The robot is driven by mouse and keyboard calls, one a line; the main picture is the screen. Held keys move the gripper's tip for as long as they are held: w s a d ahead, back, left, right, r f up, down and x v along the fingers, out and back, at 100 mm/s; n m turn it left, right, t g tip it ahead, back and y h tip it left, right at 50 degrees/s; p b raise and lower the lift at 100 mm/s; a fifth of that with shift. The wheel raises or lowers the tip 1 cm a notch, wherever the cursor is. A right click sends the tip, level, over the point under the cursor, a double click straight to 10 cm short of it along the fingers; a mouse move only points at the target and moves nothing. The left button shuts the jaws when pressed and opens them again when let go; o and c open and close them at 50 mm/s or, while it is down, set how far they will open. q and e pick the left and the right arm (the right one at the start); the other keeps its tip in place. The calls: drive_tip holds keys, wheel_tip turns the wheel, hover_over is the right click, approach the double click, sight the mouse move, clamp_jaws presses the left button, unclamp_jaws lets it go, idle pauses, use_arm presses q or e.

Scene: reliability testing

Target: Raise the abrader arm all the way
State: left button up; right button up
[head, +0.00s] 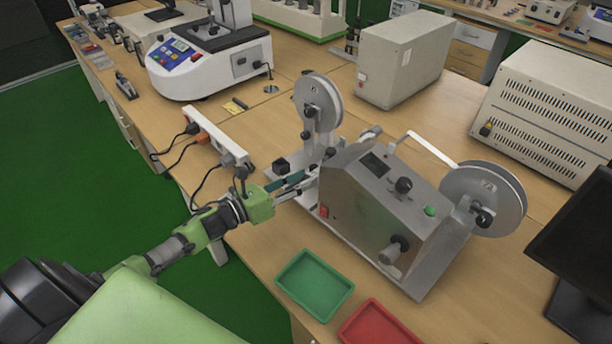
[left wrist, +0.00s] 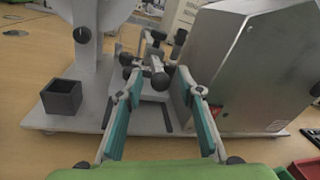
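The abrader (head: 375,205) is a grey metal box with a dial, a green button and two large reels, standing on the bench. In the left wrist view its box side (left wrist: 255,65) is on the right. Between the box and the left post, a small arm with black knobs (left wrist: 157,75) shows beyond my fingers; I cannot tell how far it is raised. My left gripper (head: 292,185) is at the abrader's left side, by the gap between box and reel post. In the wrist view its teal-padded fingers (left wrist: 158,92) are apart, with nothing clearly held. My right gripper is out of view.
A green tray (head: 315,284) and a red tray (head: 378,325) lie in front of the abrader. A power strip (head: 216,137) with cables lies behind my left arm. A black cube-shaped holder (left wrist: 61,97) stands on the base plate left of my fingers. A monitor (head: 580,235) is at right.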

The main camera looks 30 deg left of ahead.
use_arm(q)
drive_tip(key=shift+w+d, duration=0.35)
drive_tip(key=shift+w, duration=0.3)
